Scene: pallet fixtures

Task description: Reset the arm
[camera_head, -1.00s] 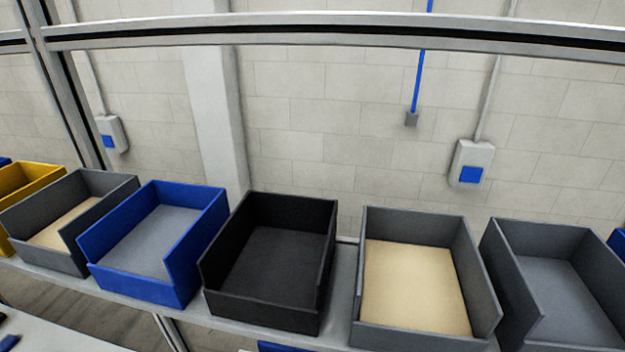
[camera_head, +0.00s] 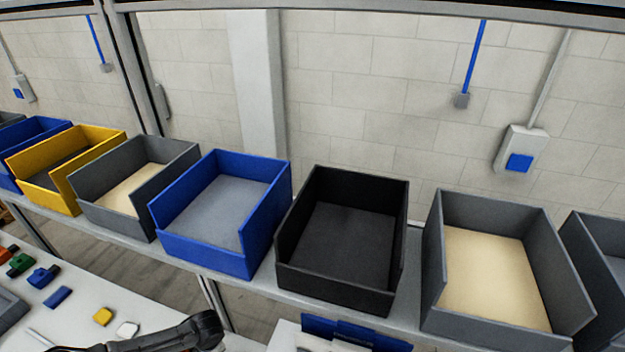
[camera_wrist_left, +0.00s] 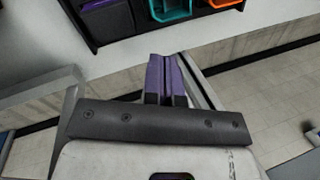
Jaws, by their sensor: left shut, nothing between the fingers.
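My left gripper (camera_wrist_left: 166,80) shows in the left wrist view as two purple fingers side by side, shut with nothing between them. The fingers point toward the top of that view, over floor and wall, with nothing seen touching them. In the head view a dark link of one of my arms crosses the bottom edge above the white table (camera_head: 75,325). No gripper shows in the head view, and my right gripper is in neither current view.
A shelf holds a row of open bins: yellow (camera_head: 38,183), blue (camera_head: 205,254), black (camera_head: 335,291) and grey (camera_head: 485,330) among them. The left wrist view shows a dark rack with a teal bin (camera_wrist_left: 170,17).

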